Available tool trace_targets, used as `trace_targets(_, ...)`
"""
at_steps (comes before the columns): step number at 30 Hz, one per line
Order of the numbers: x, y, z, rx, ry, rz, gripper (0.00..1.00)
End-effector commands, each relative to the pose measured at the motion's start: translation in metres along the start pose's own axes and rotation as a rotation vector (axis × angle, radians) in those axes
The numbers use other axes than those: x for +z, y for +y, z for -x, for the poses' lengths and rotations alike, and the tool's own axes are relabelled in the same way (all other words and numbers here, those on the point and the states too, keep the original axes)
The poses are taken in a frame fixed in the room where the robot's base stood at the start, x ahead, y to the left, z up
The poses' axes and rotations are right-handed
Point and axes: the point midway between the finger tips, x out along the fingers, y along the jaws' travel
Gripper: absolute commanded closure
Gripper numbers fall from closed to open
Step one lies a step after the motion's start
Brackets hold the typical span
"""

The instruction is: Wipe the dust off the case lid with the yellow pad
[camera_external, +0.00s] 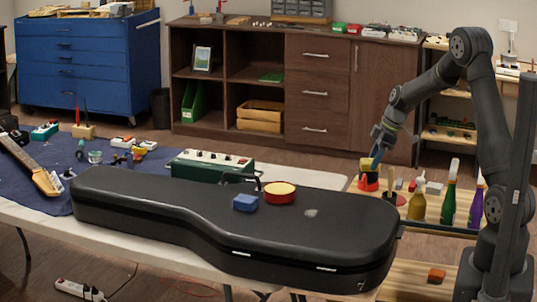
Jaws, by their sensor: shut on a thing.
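The black guitar case (150,195) lies closed on the white table, its lid facing up. A small pale grey patch of dust (311,212) shows on the wide right part of the lid. My gripper (374,156) is beyond the right part of the case, above the side bench. It is shut on the yellow pad (367,163), which is small and partly hidden by the fingers. The pad is close to a red item (368,183) below it; I cannot tell whether they touch.
A blue block (245,202) and a round red tin with a cream top (280,191) sit on the lid. A green amplifier-like box (212,165) stands behind the case. Yellow (417,203), green (448,200) and purple (476,202) bottles stand right of the gripper.

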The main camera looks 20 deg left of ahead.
Motion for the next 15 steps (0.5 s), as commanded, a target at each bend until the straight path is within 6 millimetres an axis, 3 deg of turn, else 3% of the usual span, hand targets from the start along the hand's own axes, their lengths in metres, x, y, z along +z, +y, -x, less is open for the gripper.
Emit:
trace_targets(1,-0.022,-0.014,-0.006,-0.033,0.001,0.083,0.81)
trace_targets(6,-0.086,-0.066,-0.019,-0.154,0.001,0.372,0.81)
trace_targets(15,-0.171,-0.165,-0.031,-0.345,0.0,0.83,0.81)
